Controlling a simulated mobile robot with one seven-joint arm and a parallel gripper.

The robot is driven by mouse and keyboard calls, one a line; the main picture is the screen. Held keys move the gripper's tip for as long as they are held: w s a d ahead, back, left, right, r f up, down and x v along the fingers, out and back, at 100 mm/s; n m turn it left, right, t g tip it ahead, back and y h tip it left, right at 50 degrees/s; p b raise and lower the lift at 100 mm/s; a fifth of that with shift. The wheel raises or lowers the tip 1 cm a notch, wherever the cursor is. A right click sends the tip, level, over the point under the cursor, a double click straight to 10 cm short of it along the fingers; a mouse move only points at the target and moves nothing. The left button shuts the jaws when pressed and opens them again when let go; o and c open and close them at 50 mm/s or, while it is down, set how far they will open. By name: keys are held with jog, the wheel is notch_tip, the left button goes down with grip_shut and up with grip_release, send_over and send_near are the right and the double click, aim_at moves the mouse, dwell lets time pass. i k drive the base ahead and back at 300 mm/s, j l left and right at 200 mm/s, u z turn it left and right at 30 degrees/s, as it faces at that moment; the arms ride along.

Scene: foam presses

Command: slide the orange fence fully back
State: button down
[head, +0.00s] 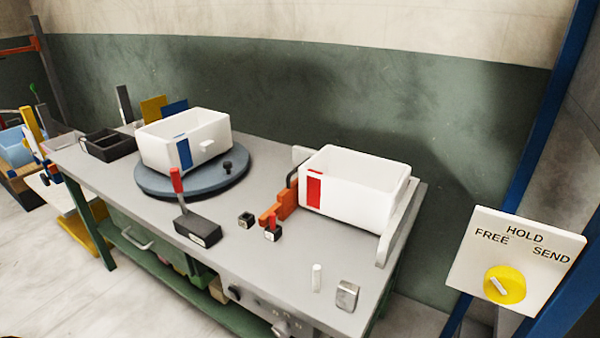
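The orange fence (286,203) is a low stepped orange piece on the grey bench. It stands at the left end of a white bin with a red label (345,195), very close to it. I cannot tell whether they touch. A small black block with a red-orange top (272,231) sits just in front of the fence. A dark upright part (292,178) shows behind it. The fence's track or stops cannot be made out. My gripper is not in view.
A white bin with a blue label (170,150) sits on a round blue-grey turntable (150,188). A black box with a red lever (197,228) stands in front. A grey-white rail (402,222) borders the red-label bin's right side. A FREE/HOLD/SEND panel (545,265) with a yellow knob (504,285) is at right.

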aim_at(288, 199)
jog(key=j+z, duration=0.3)
jog(key=j, duration=0.35)
jog(key=j+z, duration=0.3)
jog(key=j, duration=0.4)
